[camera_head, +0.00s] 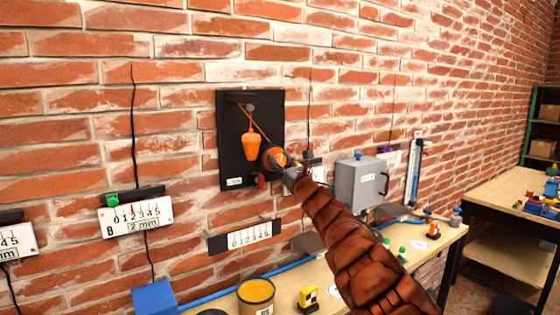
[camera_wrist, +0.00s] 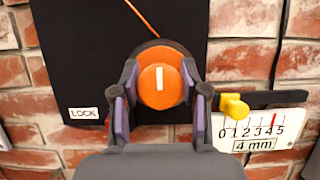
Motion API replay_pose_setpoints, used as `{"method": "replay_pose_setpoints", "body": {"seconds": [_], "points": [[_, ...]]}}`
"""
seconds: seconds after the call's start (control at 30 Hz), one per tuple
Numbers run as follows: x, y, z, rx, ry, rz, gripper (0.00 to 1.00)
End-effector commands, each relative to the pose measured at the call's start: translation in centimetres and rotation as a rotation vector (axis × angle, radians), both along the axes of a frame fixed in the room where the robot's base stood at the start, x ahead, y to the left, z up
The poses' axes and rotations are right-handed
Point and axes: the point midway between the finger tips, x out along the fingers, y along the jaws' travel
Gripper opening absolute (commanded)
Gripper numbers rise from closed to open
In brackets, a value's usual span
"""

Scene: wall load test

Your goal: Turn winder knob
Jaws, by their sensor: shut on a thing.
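The winder knob (camera_wrist: 161,86) is orange with a white line that stands upright in the wrist view. In the head view the knob (camera_head: 274,156) sits at the lower right of a black wall board (camera_head: 232,150). My gripper (camera_wrist: 161,92) is shut on the knob, with one finger at its left side and one at its right. An orange cord runs from the knob up to the left. An orange plumb-shaped weight (camera_head: 252,143) hangs on the board. A white label (camera_wrist: 84,113) reading LOCK is on the board, left of the knob.
A gauge (camera_wrist: 252,130) marked 4 mm, with a yellow knob (camera_wrist: 234,107), is close to the right finger. A grey box (camera_head: 360,182) is on the wall to the right. Below, a wooden bench (camera_head: 390,262) holds a yellow-topped tin (camera_head: 256,296) and a blue block (camera_head: 154,298).

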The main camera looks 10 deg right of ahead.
Motion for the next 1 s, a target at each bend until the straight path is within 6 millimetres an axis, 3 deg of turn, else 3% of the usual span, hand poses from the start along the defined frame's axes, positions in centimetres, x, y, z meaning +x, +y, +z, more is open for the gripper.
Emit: {"method": "replay_pose_setpoints", "body": {"seconds": [0.13, 0.53, 1.0], "points": [[0.0, -0.03, 0.02, 0.0, 0.0, 0.0, 0.1], [0.0, 0.04, -0.49, 0.032, 0.013, -0.001, 0.1], [0.01, -0.01, -0.61, 0.19, 0.074, 0.0, 0.1]]}}
